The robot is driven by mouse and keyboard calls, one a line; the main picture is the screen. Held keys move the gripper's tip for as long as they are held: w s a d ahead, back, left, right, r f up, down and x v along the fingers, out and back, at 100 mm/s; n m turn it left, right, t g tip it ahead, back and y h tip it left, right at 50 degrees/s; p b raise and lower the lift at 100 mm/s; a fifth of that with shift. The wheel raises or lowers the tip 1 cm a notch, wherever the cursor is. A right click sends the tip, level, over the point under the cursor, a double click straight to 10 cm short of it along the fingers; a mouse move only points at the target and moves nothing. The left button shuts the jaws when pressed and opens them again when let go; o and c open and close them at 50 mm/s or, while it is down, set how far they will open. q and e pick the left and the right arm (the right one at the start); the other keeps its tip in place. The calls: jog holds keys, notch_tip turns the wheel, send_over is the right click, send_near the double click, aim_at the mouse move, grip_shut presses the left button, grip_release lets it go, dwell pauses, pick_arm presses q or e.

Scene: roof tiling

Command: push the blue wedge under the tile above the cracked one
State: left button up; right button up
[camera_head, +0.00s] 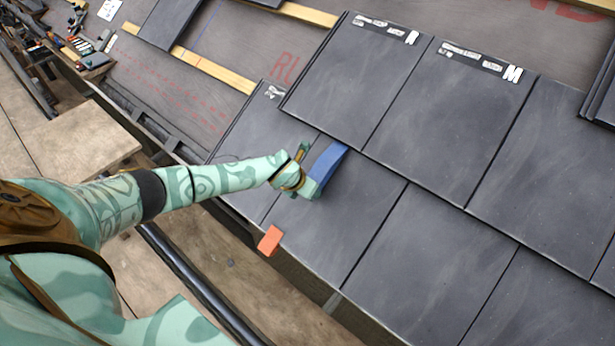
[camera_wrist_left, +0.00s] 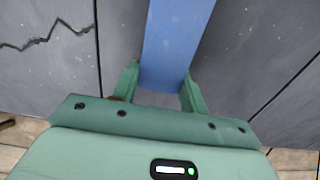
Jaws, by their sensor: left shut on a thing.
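My left gripper (camera_head: 300,184) is shut on the blue wedge (camera_head: 328,163), low over the lower row of tiles. In the left wrist view the blue wedge (camera_wrist_left: 176,45) runs away from me between the two fingers (camera_wrist_left: 158,92). In the head view its far end is at the lower edge of an upper tile (camera_head: 352,75); I cannot tell whether its tip is under that edge. A jagged crack crosses the cracked tile (camera_wrist_left: 45,65), left of the wedge in the left wrist view. In the head view I cannot make out the crack. My right gripper is not in view.
An orange block (camera_head: 270,240) sits at the roof's lower edge, below my left gripper. More dark tiles cover the right side. Wooden battens (camera_head: 215,70) and bare underlay show at upper left. Tools (camera_head: 85,50) lie at the far left.

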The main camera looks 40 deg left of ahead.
pick_arm(q)
jog(key=shift+w+r, duration=0.2)
jog(key=shift+w, duration=0.05)
jog(key=shift+w+d+r, duration=0.15)
jog(key=shift+w+r, duration=0.3)
jog(key=shift+w, duration=0.2)
jog(key=o, duration=1.5)
jog(key=shift+s+f, duration=0.1)
